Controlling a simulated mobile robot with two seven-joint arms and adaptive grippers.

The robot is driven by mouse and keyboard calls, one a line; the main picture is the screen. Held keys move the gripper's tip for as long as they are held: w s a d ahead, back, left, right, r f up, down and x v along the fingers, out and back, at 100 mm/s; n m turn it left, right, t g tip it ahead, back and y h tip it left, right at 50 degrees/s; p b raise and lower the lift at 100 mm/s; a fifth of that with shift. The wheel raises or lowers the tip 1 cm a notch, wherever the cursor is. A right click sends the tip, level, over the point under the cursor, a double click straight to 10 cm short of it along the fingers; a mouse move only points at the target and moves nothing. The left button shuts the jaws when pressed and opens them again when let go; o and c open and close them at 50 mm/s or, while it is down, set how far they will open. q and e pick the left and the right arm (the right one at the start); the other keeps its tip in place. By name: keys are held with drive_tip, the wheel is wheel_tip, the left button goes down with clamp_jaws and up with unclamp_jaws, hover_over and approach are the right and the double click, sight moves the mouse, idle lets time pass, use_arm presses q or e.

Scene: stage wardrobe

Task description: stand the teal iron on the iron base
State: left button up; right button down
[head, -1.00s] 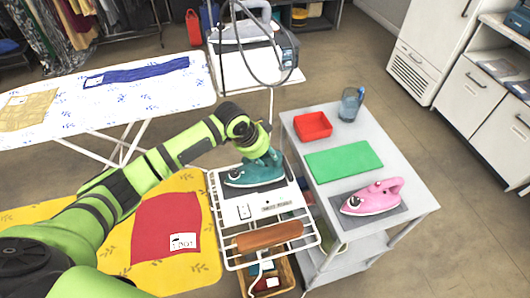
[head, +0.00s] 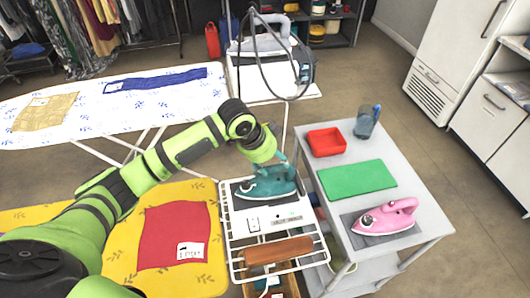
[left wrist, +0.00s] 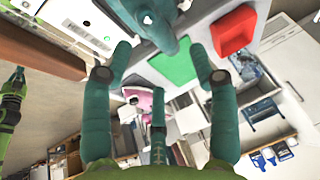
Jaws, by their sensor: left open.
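The teal iron (head: 266,184) sits soleplate down on a dark grey plate, seemingly the iron base (head: 236,197), on the white wire rack. My left gripper (head: 274,152) is just above and behind the iron's handle. In the left wrist view the iron (left wrist: 150,20) lies at the top, between and beyond the spread teal fingers (left wrist: 162,65). The gripper is open, and I see no finger clearly pressing on the iron. The handle is partly hidden in the head view. At the left edge of the wrist view hangs what looks like my right gripper (left wrist: 18,78), too small to read.
A brown roll (head: 278,251) lies on the rack's front. A yellow board (head: 120,255) is on the left.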

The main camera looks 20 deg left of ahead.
use_arm(q)
drive_tip(key=v, duration=0.7)
drive_tip(key=shift+b, duration=0.35)
drive_tip(key=shift+f, duration=0.15)
idle(1.6)
